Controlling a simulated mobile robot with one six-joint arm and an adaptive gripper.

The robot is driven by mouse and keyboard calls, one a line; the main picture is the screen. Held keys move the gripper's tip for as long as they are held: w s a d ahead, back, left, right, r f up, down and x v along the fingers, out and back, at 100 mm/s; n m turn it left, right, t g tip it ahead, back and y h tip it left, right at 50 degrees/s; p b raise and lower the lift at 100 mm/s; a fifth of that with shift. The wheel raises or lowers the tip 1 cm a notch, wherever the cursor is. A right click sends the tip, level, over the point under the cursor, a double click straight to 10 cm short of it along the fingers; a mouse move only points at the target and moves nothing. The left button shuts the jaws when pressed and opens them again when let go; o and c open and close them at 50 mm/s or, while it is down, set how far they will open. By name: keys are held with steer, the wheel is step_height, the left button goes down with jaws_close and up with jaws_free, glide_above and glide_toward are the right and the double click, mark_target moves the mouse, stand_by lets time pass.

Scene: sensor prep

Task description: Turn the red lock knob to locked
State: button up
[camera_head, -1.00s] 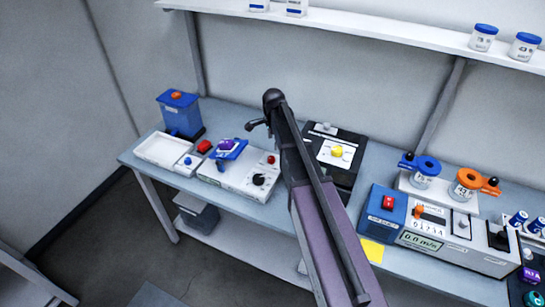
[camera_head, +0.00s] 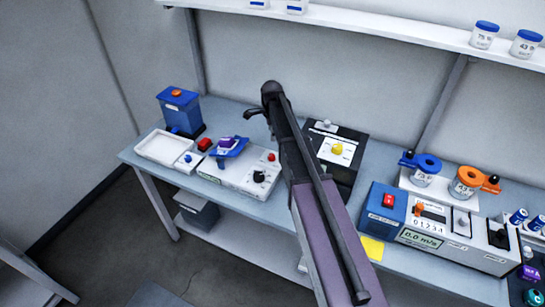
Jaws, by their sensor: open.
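Several red controls show, and I cannot tell which one is the lock knob. One small red knob (camera_head: 271,157) is on the back right of a white device (camera_head: 238,181), beside a black knob (camera_head: 259,176). A red part (camera_head: 205,144) sits left of a blue platform (camera_head: 232,151) with a purple-topped item (camera_head: 226,144). A red switch (camera_head: 388,201) is on a blue box (camera_head: 379,221) at the right. My gripper (camera_head: 250,114) is small in view, open and empty, above the back of the bench, apart from all of these.
My arm crosses the middle and hides part of the bench. A white tray (camera_head: 147,150) and a blue box with an orange top (camera_head: 180,110) are at the left. A shelf (camera_head: 400,31) runs above.

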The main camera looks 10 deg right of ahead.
mark_target(272, 156)
steer(key=shift+w+f+b, duration=0.15)
steer(key=shift+f+b, duration=3.1)
steer(key=shift+f, duration=0.05)
steer(key=shift+w+f+b, duration=0.1)
steer(key=shift+f+b, duration=3.1)
steer(key=shift+f, duration=0.1)
jaws_close()
steer(key=shift+d, duration=0.25)
steer(key=shift+a, duration=0.15)
